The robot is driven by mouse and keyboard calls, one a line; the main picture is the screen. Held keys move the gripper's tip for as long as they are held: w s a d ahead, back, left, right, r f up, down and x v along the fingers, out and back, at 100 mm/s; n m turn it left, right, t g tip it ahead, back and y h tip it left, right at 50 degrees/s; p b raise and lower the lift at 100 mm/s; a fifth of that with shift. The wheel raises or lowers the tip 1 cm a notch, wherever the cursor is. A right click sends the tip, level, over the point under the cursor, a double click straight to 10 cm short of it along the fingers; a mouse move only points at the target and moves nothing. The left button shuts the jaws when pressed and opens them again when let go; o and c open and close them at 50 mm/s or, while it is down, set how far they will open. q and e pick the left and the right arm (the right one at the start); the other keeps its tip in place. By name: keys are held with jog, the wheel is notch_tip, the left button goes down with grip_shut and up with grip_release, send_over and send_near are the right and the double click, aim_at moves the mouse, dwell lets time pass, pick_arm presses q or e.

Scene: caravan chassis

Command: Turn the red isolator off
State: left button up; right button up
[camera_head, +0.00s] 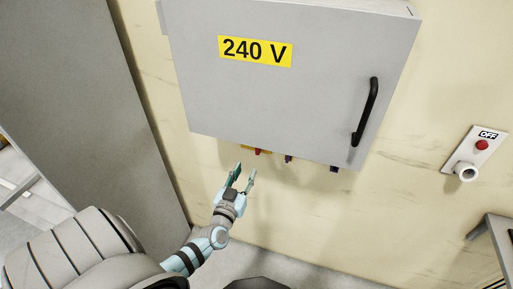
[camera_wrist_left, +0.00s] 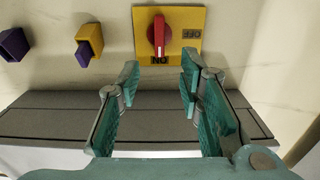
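The red isolator (camera_wrist_left: 159,33) is a red rotary handle on a yellow plate (camera_wrist_left: 191,18). In the left wrist view its handle points down to the ON label, and the OFF label is to its right. In the head view only a bit of the isolator (camera_head: 258,152) shows under the grey 240 V box (camera_head: 300,75). My left gripper (camera_head: 244,178) is open and empty just below the box. In the left wrist view its fingertips (camera_wrist_left: 160,78) are spread below the handle, apart from it. My right gripper is not in view.
Purple sockets (camera_wrist_left: 13,44) sit beside the isolator, one with a yellow cover (camera_wrist_left: 89,40). The box door has a black handle (camera_head: 365,110). A wall plate (camera_head: 475,150) marked OFF with a red button is at right. A grey panel (camera_head: 75,90) stands at left.

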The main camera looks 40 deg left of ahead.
aim_at(256, 150)
pick_arm(q)
jog(key=b+x, duration=0.1)
jog(key=x, duration=0.2)
jog(key=b+x, duration=0.1)
jog(key=x, duration=0.3)
jog(key=f+b+x, duration=0.1)
jog(key=b+x, duration=0.1)
jog(key=x, duration=0.2)
jog(key=shift+w+a+r, duration=0.1)
jog(key=shift+w+r, duration=0.15)
jog(key=shift+w, duration=0.15)
jog(key=shift+c, duration=0.5)
grip_shut()
